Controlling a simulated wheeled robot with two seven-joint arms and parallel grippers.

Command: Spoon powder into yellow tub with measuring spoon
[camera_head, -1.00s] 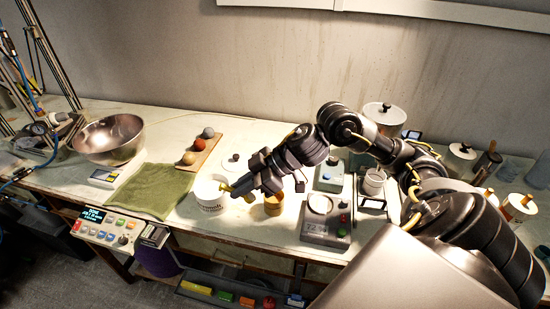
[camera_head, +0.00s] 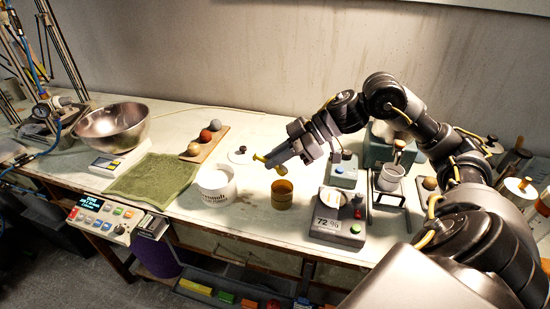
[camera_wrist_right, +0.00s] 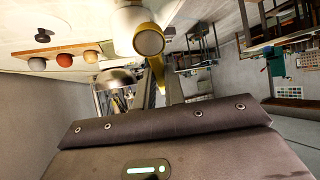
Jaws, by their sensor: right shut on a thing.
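A yellow measuring spoon (camera_head: 281,170) is held in my right gripper (camera_head: 277,157), which is shut on it above the table. In the right wrist view the spoon (camera_wrist_right: 149,42) shows its round bowl at the end of a yellow handle. The yellow tub (camera_head: 282,197) stands upright just below the spoon, apart from it. The white tub (camera_head: 216,188), with dark lettering and a pale content, stands to the left of the yellow tub. I cannot tell how much powder is in the spoon. My left gripper is not in view.
A green cloth (camera_head: 150,181) and a metal bowl (camera_head: 112,128) lie to the left. A wooden board (camera_head: 209,147) with three balls and a white lid (camera_head: 241,155) are behind.

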